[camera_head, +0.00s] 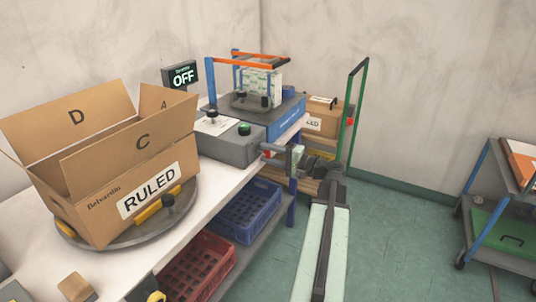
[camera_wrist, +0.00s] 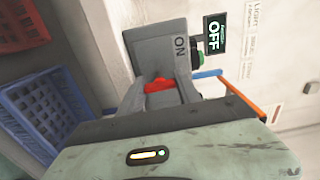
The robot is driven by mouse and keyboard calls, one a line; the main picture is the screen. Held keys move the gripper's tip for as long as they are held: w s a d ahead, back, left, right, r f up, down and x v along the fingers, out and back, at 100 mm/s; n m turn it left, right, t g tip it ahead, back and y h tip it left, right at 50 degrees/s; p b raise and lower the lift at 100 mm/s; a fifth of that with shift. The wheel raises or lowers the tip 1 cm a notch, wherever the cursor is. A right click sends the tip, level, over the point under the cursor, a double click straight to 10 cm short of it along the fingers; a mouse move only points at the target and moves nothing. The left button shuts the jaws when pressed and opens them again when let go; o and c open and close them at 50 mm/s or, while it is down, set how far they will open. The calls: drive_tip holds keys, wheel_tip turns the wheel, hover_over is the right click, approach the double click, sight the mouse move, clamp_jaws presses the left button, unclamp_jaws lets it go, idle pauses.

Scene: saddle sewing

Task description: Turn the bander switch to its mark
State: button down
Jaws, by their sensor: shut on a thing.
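The bander switch is a small red knob (camera_wrist: 158,84) on the end face of a grey control box (camera_wrist: 150,46) marked ON. In the head view, red (camera_head: 267,153) shows at the end of the same box (camera_head: 225,150). My gripper (camera_head: 277,153) reaches the box's right end, and its fingers are shut on the knob. In the wrist view, the grey fingers (camera_wrist: 160,92) stand on both sides of the knob and partly hide it. A display (camera_head: 183,75) reads OFF, also in the wrist view (camera_wrist: 214,35).
An open carton marked RULED (camera_head: 105,170) stands on a turntable (camera_head: 185,215) at the left. Blue (camera_head: 248,208) and red (camera_head: 205,270) crates sit under the table. A green-handled cart (camera_head: 352,110) stands behind my arm. The floor at right is clear up to a blue trolley (camera_head: 490,195).

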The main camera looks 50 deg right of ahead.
drive_tip(key=c, duration=0.8)
unclamp_jaws()
drive_tip(key=shift+c, duration=0.2)
drive_tip(key=v, duration=0.7)
drive_tip(key=shift+s, duration=0.4)
